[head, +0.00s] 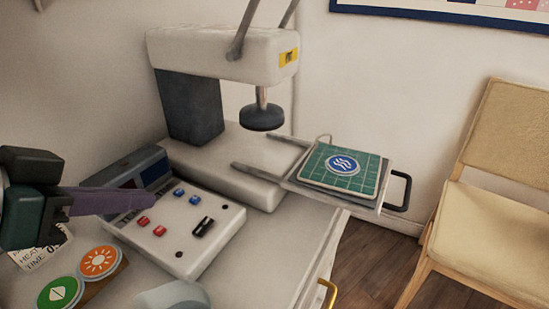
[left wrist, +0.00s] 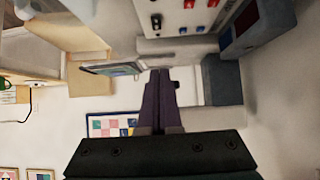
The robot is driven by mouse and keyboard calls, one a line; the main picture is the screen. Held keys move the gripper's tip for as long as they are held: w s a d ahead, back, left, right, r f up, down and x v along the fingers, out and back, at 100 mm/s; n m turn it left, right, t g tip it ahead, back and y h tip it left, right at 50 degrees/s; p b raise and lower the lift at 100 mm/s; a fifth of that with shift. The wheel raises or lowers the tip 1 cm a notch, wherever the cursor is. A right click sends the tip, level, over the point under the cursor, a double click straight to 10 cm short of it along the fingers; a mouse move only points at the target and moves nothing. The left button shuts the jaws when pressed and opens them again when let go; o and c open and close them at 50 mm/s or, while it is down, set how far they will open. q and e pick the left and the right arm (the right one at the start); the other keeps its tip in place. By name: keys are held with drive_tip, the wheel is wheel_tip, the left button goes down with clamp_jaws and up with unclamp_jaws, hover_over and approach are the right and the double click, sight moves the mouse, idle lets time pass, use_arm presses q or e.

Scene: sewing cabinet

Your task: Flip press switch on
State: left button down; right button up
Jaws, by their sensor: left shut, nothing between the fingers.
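The press (head: 220,50) stands at the back of the cabinet top, with its round dark press head (head: 262,117) raised. In front is its white control box (head: 180,235) with red and blue buttons and a black rocker switch (head: 203,227) near the right side. The switch also shows in the left wrist view (left wrist: 156,21); I cannot tell its position. My left gripper (head: 150,199) is shut and empty, its purple fingers pointing right near the control box's left-rear part, left of the switch. In the left wrist view its fingers (left wrist: 160,78) are together. My right gripper is out of view.
A tray (head: 362,205) with a green grid mat (head: 325,178) and a blue emblem is pulled out at the right. Orange (head: 98,260) and green (head: 60,293) round discs lie front left. A wooden chair (head: 490,230) stands at the right.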

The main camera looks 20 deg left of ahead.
use_arm(q)
drive_tip(key=b, duration=0.3)
hover_over(200, 226)
drive_tip(key=s, duration=0.1)
wheel_tip(200, 226, down, 6)
drive_tip(key=shift+s+r, duration=0.1)
drive_tip(key=f, duration=0.2)
drive_tip(key=w+f+b, duration=0.1)
drive_tip(key=f, duration=0.1)
drive_tip(key=shift+w+g+p, duration=0.1)
drive_tip(key=shift+g+p, duration=0.2)
drive_tip(key=shift+p, duration=0.45)
drive_tip(key=shift+f+b, duration=0.25)
drive_tip(key=shift+b, duration=0.05)
drive_tip(key=shift+w, duration=0.1)
